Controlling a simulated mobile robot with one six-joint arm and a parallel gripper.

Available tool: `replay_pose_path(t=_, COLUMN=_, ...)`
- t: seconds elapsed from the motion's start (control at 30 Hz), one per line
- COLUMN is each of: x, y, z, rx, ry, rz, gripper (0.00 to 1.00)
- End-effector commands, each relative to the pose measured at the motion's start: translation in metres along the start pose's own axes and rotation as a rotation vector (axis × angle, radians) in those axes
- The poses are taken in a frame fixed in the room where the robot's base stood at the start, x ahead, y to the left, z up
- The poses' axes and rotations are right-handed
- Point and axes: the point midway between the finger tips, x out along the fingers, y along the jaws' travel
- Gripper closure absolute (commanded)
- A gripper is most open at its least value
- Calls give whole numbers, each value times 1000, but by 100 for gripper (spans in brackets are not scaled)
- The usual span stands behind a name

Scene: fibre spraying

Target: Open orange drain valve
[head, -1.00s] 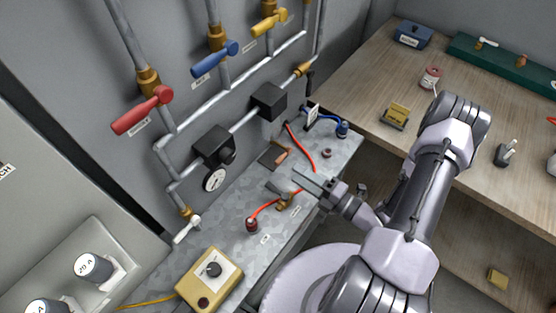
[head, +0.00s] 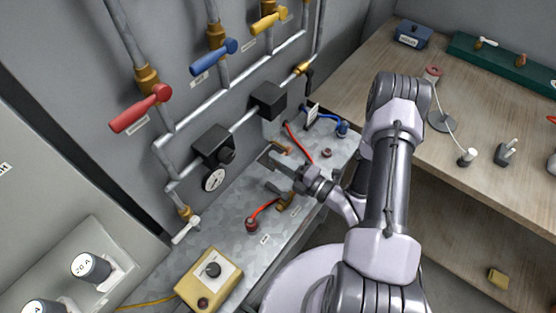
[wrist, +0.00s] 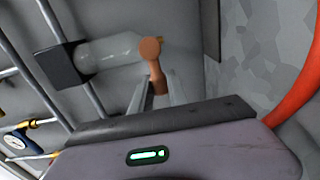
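The orange drain valve handle (wrist: 153,62) shows in the wrist view. My gripper (wrist: 160,82) has one finger on each side of the handle's lower end. The fingers look apart, with the handle between them; contact is not clear. In the head view my gripper (head: 277,160) is low over the grey metal bench, at the handle, of which only a small orange part (head: 280,150) shows.
Red hoses (head: 298,140) lie close to my gripper; one also shows in the wrist view (wrist: 300,90). A yellow box (head: 209,280) sits in front. Red (head: 141,109), blue (head: 214,57) and yellow (head: 268,20) valves are above.

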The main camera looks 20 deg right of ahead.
Motion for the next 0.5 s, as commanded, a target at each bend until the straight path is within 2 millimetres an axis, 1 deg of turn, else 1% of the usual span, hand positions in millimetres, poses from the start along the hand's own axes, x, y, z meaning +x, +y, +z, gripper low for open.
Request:
replay_pose_path(t=0.27, x=0, y=1, z=0, rx=22, ry=0, rz=0, gripper=100)
replay_pose_path(t=0.5, x=0, y=8, z=1, rx=146, ry=0, rz=0, gripper=100)
